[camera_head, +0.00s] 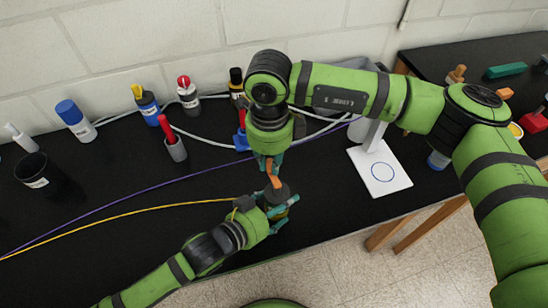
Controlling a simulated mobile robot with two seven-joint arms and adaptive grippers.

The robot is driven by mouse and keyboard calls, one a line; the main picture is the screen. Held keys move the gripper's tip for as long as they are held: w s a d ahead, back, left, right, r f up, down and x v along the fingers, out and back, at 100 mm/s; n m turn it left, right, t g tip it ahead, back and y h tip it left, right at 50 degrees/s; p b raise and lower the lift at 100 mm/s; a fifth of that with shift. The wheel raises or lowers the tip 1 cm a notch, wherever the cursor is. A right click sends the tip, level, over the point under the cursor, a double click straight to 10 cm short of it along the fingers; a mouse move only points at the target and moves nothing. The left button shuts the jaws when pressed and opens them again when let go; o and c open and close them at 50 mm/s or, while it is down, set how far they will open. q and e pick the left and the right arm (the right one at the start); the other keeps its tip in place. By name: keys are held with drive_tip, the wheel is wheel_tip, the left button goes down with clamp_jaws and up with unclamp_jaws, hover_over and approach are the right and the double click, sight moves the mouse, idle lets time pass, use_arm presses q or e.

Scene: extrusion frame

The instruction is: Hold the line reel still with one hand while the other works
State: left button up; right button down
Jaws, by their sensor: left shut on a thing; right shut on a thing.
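The line reel (277,193) seems to be the dark grey round thing near the table's front edge, mostly hidden by my fingers. My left gripper (283,208), coming in from the lower left, is shut on it from the side. My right gripper (269,162) points down from above and is shut on a small orange-brown piece (274,181). This piece reaches down to the top of the reel; whether it touches or is joined to it I cannot tell. A yellow line (130,214) runs from beside my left gripper to the left edge.
A purple line (150,188) and a white cable (212,142) lie across the black table (110,185). Bottles (188,96), a dark cup (42,174) and a red-capped marker in a holder (175,147) stand at the back left. A white stand with a circle (381,171) is right.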

drive_tip(key=shift+s+a+n, duration=0.2)
drive_tip(key=shift+a+n, duration=0.05)
drive_tip(key=shift+n, duration=0.75)
drive_tip(key=c, duration=1.2)
unclamp_jaws()
drive_tip(key=shift+o, duration=0.2)
wheel_tip(320, 180, up, 12)
